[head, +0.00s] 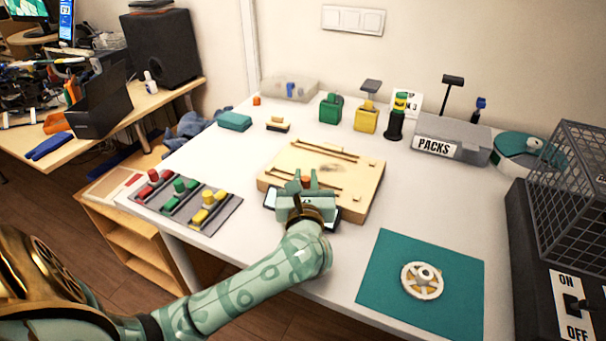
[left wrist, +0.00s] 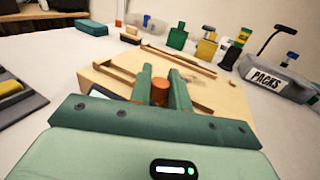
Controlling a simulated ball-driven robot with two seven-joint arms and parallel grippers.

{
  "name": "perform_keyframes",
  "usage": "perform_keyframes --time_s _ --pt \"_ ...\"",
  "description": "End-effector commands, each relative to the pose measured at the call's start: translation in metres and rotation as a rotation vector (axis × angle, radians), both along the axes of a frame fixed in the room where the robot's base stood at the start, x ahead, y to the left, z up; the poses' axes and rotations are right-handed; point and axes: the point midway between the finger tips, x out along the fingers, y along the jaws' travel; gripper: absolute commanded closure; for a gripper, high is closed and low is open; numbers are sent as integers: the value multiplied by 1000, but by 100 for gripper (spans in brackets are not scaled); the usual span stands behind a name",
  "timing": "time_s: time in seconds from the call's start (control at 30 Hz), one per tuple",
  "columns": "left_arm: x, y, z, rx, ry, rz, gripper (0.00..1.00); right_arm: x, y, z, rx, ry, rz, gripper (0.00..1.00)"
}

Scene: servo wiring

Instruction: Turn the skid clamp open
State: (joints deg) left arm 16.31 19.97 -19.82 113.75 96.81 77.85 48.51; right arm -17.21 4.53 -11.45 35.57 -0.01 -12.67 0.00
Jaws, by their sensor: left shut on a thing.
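The skid (head: 362,184) is a pale wooden board with thin rails, lying on the white table; it also shows in the left wrist view (left wrist: 215,95). A copper-orange round knob (left wrist: 160,92), which looks to be the skid clamp's, stands at the board's near side. My left gripper (head: 306,182) reaches over the board's near edge. Its two green fingers (left wrist: 160,85) stand on either side of the knob and are shut on it. The clamp's lower part is hidden by the gripper. My right gripper is in neither view.
A grey tray (head: 228,217) with red, green and yellow pieces lies left. A teal mat (head: 378,275) bears a round wheel-like part (head: 422,280). Green (head: 331,108) and yellow (head: 366,117) blocks and a PACKS box (head: 450,137) stand behind. A wire cage (head: 565,170) stands right.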

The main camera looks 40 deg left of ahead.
Motion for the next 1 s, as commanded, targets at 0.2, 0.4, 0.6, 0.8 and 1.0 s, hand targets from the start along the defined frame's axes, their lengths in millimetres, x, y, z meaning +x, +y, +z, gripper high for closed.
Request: perform_keyframes --time_s 0.2,0.4,0.6,0.8,1.0 --pt "0 -1 0 -1 -1 112 100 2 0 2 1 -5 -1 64" --pt "0 0 0 2 -1 166 100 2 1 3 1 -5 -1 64" --pt "0 0 0 1 -2 181 100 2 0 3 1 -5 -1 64" --pt "0 0 0 2 -2 181 100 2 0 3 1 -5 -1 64" --pt "0 0 0 1 -2 181 61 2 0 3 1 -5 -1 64"
